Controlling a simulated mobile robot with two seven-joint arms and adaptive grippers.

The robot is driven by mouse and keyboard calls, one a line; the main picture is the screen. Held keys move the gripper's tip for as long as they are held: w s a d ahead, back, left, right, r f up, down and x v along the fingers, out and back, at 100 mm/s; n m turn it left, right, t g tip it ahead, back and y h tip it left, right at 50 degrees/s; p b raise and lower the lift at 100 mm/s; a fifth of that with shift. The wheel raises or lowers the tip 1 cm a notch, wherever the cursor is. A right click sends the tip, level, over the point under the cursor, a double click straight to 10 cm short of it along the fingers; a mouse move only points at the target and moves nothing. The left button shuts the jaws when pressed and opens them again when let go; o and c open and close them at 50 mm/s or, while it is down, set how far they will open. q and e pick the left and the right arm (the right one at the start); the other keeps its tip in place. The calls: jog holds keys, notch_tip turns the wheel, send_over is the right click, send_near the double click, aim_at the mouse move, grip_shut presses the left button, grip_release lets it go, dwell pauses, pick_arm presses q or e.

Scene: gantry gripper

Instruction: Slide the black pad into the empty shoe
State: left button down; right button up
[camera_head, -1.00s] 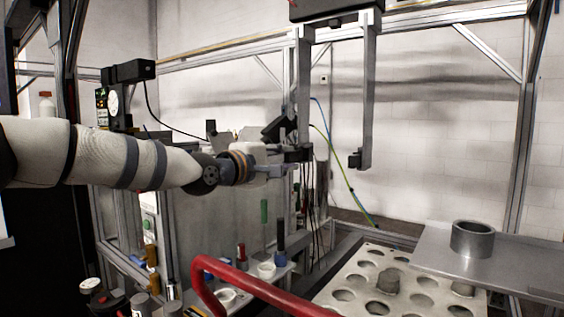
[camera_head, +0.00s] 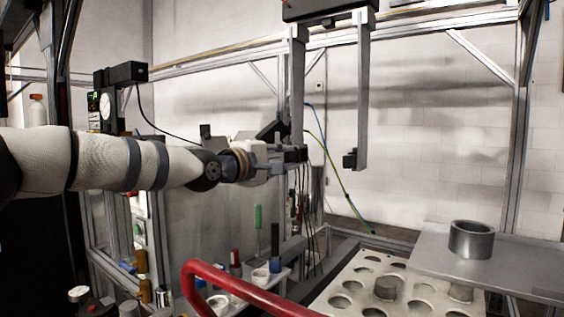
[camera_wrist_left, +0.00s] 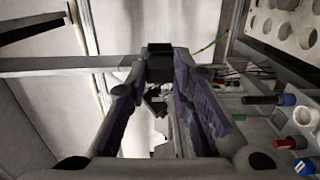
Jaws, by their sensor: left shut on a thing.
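The black pad (camera_head: 296,153) is a small dark block at the tips of my left gripper (camera_head: 280,155). In the left wrist view, the pad (camera_wrist_left: 160,52) sits between the two fingertips, and my gripper (camera_wrist_left: 160,76) is shut on it. The gantry gripper's left finger (camera_head: 297,85) hangs down to the pad's level. The empty shoe at its lower end is too small and covered to make out; I cannot tell whether the pad is in it. The right finger (camera_head: 362,95) carries another black pad (camera_head: 350,160) at its foot. My right gripper is not in view.
A red tubular bar (camera_head: 240,287) crosses the foreground. A perforated tray (camera_head: 335,287) and a grey plate (camera_head: 440,262) with a metal ring (camera_head: 471,239) lie at right. Small bottles and cups stand below my arm. Cables hang near the left finger.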

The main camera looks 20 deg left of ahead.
pick_arm(q)
jog(key=shift+w+d, duration=0.15)
jog(key=shift+w, duration=0.2)
pick_arm(e)
jog(key=shift+s+f, duration=0.35)
pick_arm(q)
jog(key=c, duration=1.3)
grip_release()
jog(key=v, duration=0.7)
jog(key=shift+s, duration=0.3)
pick_arm(e)
jog(key=shift+s, duration=0.1)
